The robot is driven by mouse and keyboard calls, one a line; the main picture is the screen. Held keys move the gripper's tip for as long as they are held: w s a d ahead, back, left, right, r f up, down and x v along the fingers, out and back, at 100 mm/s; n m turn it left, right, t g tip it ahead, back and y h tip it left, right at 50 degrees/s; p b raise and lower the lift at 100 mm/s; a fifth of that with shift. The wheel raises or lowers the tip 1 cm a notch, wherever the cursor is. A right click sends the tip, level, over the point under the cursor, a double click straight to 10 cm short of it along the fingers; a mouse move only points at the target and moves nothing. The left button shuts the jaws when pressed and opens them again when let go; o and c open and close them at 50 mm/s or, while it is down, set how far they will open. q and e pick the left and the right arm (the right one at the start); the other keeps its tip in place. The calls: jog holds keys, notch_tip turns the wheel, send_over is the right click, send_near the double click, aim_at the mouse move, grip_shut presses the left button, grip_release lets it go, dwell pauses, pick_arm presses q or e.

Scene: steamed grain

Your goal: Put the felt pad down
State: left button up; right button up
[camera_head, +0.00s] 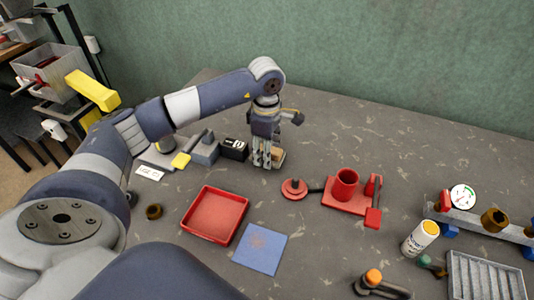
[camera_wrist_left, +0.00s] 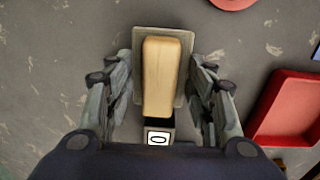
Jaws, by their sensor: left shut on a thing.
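My left gripper (camera_head: 264,160) is over the back middle of the table, pointing down. It is shut on the felt pad (camera_head: 278,155), whose tan block shows beside the fingers. In the left wrist view, the felt pad (camera_wrist_left: 168,75) is a long tan block on a wider grey base, between the two fingers of my left gripper (camera_wrist_left: 162,80). I cannot tell whether the base touches the table. My right gripper is not in view.
Left of the gripper are a black box (camera_head: 234,149) and a grey block (camera_head: 205,152). A red tray (camera_head: 215,213) and blue cloth (camera_head: 261,248) lie in front. A red fixture (camera_head: 346,190) with a round red piece (camera_head: 293,188) stands right. The back right table is clear.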

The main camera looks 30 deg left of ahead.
pick_arm(q)
notch_tip(320, 180, down, 2)
jog(key=shift+f, duration=0.25)
jog(key=o, duration=1.2)
jog(key=shift+r, duration=0.1)
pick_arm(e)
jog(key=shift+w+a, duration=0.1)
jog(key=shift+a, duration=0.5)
pick_arm(q)
jog(key=shift+r, duration=0.45)
jog(key=r+b, duration=0.1)
jog(key=r, duration=0.4)
jog(key=r+b, duration=0.1)
jog(key=r, duration=0.4)
jog(key=shift+s+d+r, duration=0.1)
jog(key=shift+s+r, duration=0.1)
jog(key=shift+r, duration=0.55)
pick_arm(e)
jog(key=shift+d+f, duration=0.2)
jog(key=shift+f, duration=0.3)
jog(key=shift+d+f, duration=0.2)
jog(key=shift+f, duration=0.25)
pick_arm(q)
jog(key=shift+f, duration=0.1)
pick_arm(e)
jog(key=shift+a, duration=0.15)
